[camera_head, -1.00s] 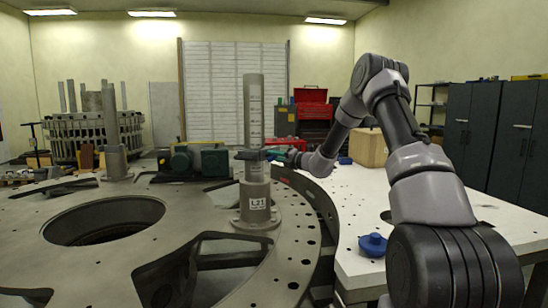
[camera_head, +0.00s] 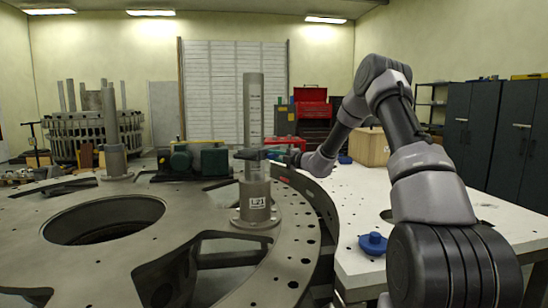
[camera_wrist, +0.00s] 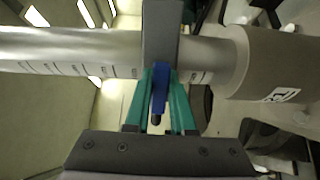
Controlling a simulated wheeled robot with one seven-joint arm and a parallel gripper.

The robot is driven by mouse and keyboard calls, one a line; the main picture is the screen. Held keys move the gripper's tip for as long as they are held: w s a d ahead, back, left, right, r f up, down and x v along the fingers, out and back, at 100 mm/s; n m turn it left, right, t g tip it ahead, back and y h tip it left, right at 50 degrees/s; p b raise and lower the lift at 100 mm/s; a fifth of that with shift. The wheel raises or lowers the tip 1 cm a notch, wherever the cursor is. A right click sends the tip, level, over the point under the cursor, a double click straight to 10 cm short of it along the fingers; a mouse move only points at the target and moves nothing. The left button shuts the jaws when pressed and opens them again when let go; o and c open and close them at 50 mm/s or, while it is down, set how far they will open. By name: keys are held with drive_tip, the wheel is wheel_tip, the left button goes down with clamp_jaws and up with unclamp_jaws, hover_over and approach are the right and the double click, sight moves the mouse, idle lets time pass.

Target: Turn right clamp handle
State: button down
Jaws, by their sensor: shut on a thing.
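A grey upright post (camera_head: 253,100) with scale marks stands on the round turret plate (camera_head: 290,232), its wider base labelled L21. A dark clamp (camera_head: 247,154) sits on the post just above that base. In the wrist view the post (camera_wrist: 70,50) lies across the picture and the dark clamp (camera_wrist: 161,32) crosses it. The blue clamp handle (camera_wrist: 159,90) points toward my palm. My gripper (camera_wrist: 160,98) has green fingers on either side of the handle and is shut on it. In the head view my gripper (camera_head: 283,156) reaches the clamp from the right; the handle is hard to see there.
The plate has a large round hole and cut-outs.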

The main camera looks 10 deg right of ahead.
drive_tip(key=shift+d, duration=0.1)
drive_tip(key=c, duration=0.8)
unclamp_jaws()
drive_tip(key=shift+o, duration=0.2)
drive_tip(key=v, duration=1)
drive_tip(key=shift+s+d, duration=0.25)
drive_tip(key=shift+s, duration=0.05)
